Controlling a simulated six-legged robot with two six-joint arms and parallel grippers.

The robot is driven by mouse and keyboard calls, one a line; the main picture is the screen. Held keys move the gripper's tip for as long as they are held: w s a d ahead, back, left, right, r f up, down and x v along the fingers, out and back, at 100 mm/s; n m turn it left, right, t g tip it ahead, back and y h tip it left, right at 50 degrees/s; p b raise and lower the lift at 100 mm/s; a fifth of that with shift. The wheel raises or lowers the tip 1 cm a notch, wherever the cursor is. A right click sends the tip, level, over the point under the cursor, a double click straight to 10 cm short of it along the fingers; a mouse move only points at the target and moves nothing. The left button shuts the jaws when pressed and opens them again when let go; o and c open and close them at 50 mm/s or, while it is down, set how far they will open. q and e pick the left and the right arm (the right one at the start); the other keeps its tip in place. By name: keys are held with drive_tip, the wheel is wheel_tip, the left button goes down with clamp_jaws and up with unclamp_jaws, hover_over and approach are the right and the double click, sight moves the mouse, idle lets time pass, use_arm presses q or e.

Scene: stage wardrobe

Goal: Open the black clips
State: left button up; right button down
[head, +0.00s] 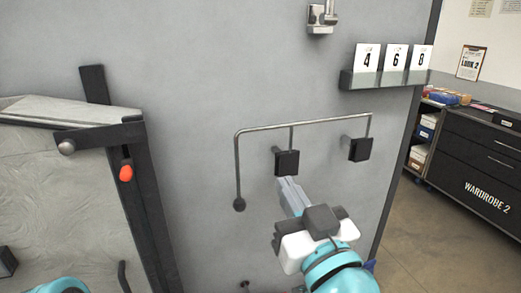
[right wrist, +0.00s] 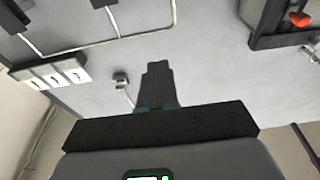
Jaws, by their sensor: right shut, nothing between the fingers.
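Two black clips hang below a bent grey metal rod (head: 300,126) on a grey upright panel: a left clip (head: 287,162) and a right clip (head: 360,149). Both look like square black blocks on short stems; whether they are open I cannot tell. My right gripper (head: 287,184) is shut and empty, its tips just below the left clip; I cannot tell if they touch. The right wrist view shows the shut fingers (right wrist: 157,68), with the left clip (right wrist: 103,3) and right clip (right wrist: 14,18) at its top edge. My left gripper is not in view.
A small shelf holds number cards (head: 395,57) at the upper right, with a metal bracket (head: 321,18) nearby. A framed board with an orange-red knob (head: 126,173) is at the left. Black drawers (head: 481,165) stand beyond the panel's right edge.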

drive_tip(key=p, duration=0.4)
approach(252, 131)
drive_tip(key=x, duration=0.6)
drive_tip(key=shift+w+a+r, duration=0.1)
drive_tip(key=shift+w+a, duration=0.05)
drive_tip(key=shift+w, duration=0.2)
